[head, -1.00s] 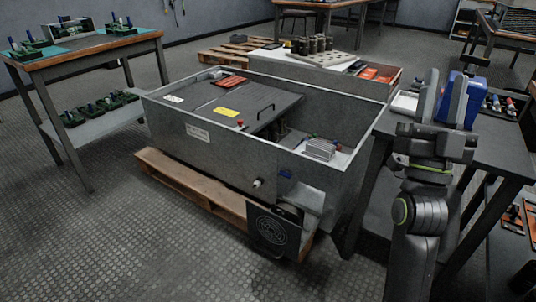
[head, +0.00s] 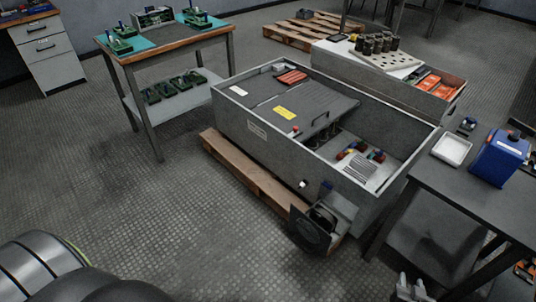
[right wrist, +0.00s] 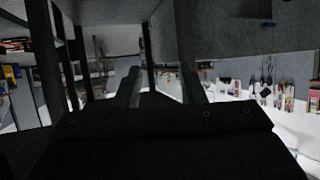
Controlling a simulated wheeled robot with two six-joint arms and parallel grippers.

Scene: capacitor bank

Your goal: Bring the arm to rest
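My right gripper (head: 411,289) shows at the bottom edge of the head view, low beside the right-hand table. Only its fingertips show there, pointing up. In the right wrist view its two fingers (right wrist: 162,88) stand apart with nothing between them. Rounded grey and black links of my own arm fill the lower left corner of the head view. My left gripper is not in view.
A grey open cabinet (head: 258,135) stands on a wooden pallet (head: 245,172) in the middle. The right table (head: 452,181) carries a blue container (head: 499,160) and a white tray (head: 452,150). A workbench (head: 150,57) stands upper left. Floor (head: 150,215) is clear at left.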

